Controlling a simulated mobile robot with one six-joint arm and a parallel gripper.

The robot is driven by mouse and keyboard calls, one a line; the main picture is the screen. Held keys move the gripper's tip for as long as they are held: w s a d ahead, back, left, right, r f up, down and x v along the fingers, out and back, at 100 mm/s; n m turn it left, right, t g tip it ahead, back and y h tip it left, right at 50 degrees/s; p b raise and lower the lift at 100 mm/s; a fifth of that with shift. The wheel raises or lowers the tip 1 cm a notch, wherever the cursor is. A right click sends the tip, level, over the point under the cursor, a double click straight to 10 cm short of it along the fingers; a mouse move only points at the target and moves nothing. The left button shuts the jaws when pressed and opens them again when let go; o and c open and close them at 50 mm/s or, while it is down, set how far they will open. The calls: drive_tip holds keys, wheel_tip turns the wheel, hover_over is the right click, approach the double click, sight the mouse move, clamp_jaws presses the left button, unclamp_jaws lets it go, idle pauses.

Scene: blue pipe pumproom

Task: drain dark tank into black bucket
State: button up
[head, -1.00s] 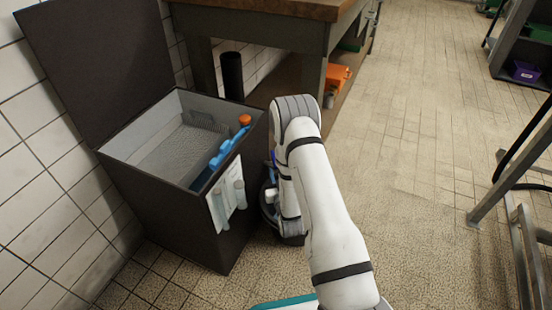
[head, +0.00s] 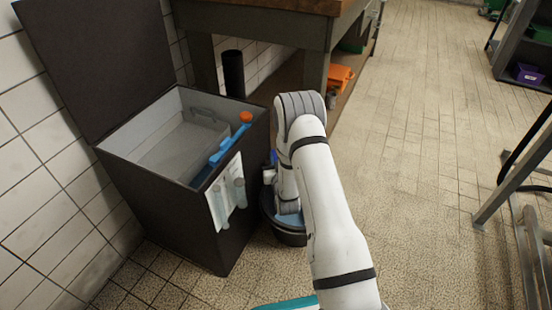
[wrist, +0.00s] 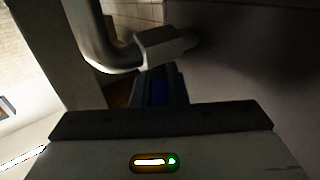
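The dark tank (head: 225,246) stands at left with its lid (head: 88,65) raised and a pale interior. A blue bar with an orange knob (head: 245,117) lies along its right rim. The black bucket (head: 291,239) stands on the floor against the tank's right side, partly behind my arm. A blue-grey surface shows inside it. My gripper is hidden by my arm in the head view. In the wrist view, my gripper (wrist: 158,88) is beside a metal pipe elbow (wrist: 98,55) with a hex fitting (wrist: 165,45) at the tank wall. Something dark blue shows at its fingers; their grip is unclear.
A workbench (head: 262,33) stands behind the tank, with a black cylinder (head: 233,74) and an orange bin (head: 340,77) beneath. A metal frame (head: 515,170) stands at right. The tiled floor between is clear.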

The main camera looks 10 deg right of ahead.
clamp_jaws()
drive_tip(key=shift+d+f+y, duration=0.1)
drive_tip(key=shift+y, duration=0.2)
drive_tip(key=n+g+y+b, duration=0.1)
drive_tip(key=n+y, duration=0.3)
drive_tip(key=y, duration=0.1)
drive_tip(key=shift+y, duration=0.3)
drive_tip(key=n+g+y, duration=0.2)
drive_tip(key=n+y, duration=0.1)
drive_tip(key=y, duration=0.1)
drive_tip(key=shift+n+g+y, duration=1.9)
drive_tip(key=shift+g+y, duration=0.3)
drive_tip(key=shift+o, duration=1.3)
unclamp_jaws()
